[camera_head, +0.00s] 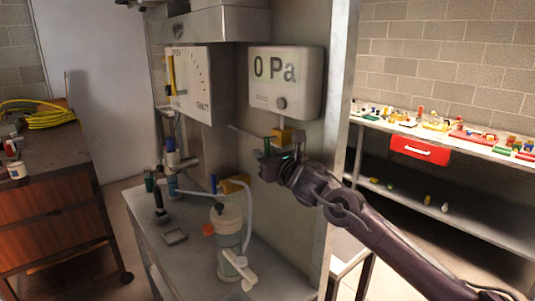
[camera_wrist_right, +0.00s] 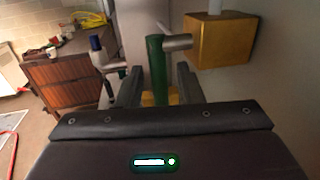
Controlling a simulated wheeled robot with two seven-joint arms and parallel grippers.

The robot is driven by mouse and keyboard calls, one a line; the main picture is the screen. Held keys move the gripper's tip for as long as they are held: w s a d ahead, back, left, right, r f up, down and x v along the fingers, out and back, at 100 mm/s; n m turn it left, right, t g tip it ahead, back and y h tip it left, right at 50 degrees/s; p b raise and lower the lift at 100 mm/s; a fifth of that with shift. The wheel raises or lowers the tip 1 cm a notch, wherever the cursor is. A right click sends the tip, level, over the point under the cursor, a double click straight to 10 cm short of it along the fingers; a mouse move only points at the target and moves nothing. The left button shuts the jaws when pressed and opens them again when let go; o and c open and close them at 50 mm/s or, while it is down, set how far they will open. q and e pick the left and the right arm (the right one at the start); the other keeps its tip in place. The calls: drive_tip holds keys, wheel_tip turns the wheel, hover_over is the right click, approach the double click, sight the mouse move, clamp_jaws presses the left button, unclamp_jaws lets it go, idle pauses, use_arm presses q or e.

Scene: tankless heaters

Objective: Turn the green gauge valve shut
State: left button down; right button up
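The green valve handle (camera_wrist_right: 156,68) stands upright in the right wrist view, with a grey metal stem at its side. My right gripper (camera_wrist_right: 160,88) has one finger on each side of the handle, with gaps showing; it is open around the handle. In the head view my right gripper (camera_head: 268,160) is just below the brass fitting (camera_head: 284,135) under the gauge, and the green handle is mostly hidden there. The gauge (camera_head: 286,82) reads "0 Pa". My left gripper is in neither view.
A larger dial panel (camera_head: 190,83) hangs left of the gauge. A wooden cabinet (camera_head: 50,225) is at the left.

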clamp_jaws()
drive_tip(key=shift+r, duration=0.1)
drive_tip(key=shift+s+d+r+g+p, duration=0.1)
drive_tip(key=shift+r+g+p, duration=0.15)
drive_tip(key=shift+p, duration=0.55)
drive_tip(key=shift+s+d+r+n+g+h+p, duration=0.2)
drive_tip(key=shift+g+h+p, duration=0.55)
drive_tip(key=shift+p, duration=1.15)
drive_tip(key=shift+s+d+f+n+g+h+p, duration=0.15)
drive_tip(key=shift+s+g+h+p, duration=0.25)
drive_tip(key=shift+g+p, duration=1.1)
drive_tip(key=shift+s+d+r+n+g+h+p, duration=0.15)
drive_tip(key=shift+g+h+p, duration=0.45)
drive_tip(key=shift+p, duration=1.65)
drive_tip(key=shift+f, duration=0.1)
unclamp_jaws()
